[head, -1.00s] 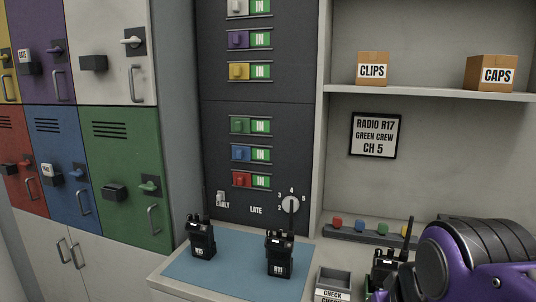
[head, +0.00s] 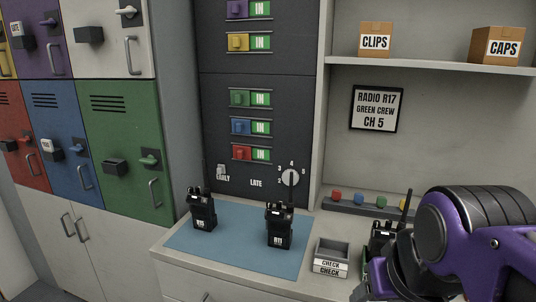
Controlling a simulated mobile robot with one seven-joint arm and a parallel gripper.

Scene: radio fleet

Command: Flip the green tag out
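The green tag (head: 240,98) is a small green slider on the dark wall board, left of a green plate reading IN. It sits in the upper row of a lower group, above a blue tag (head: 240,127) and a red tag (head: 240,154). My purple arm is at the lower right, and my gripper (head: 378,285) shows as dark parts at its lower left. It is well right of and below the board, nearer the camera. Its fingertips are not clear, so I cannot tell whether it is open or shut.
Two black radios (head: 202,212) (head: 279,228) stand on a blue mat (head: 235,262) below the board. A CHECK tray (head: 331,258) stands right of the mat, and another radio (head: 382,238) is partly behind my arm. Lockers (head: 125,130) with handles line the left. A dial (head: 290,177) is low on the board.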

